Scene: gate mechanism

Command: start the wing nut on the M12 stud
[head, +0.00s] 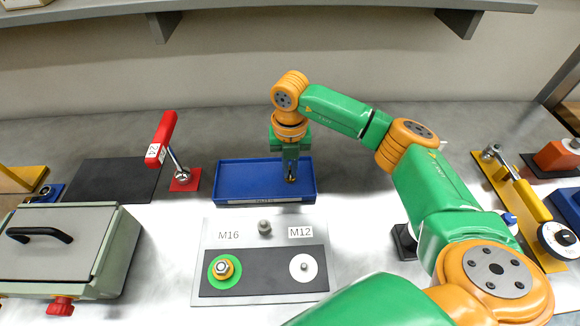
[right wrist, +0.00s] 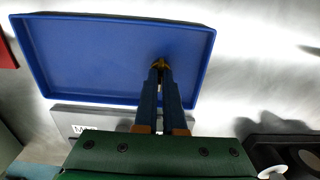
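My right gripper (head: 290,179) points down over the blue tray (head: 232,187). In the right wrist view its two fingertips (right wrist: 161,68) are close together, with a small brass-coloured piece, apparently the wing nut (right wrist: 160,61), between them. Its shape is mostly hidden by the fingers. I cannot tell whether it still touches the tray floor. The M12 stud (head: 304,266) is a small grey post on a white disc, on the dark strip of the grey plate (head: 207,245), in front of the tray. It stands bare beside the "M12" label. My left gripper is out of view.
The M16 stud (head: 223,267) has a green disc and brass-coloured hardware. A grey knob (head: 264,227) stands between the labels. A red-handled lever (head: 162,138) stands left of the tray, and a grey-green box (head: 60,250) further left. A yellow-handled lever (head: 532,200) is at right.

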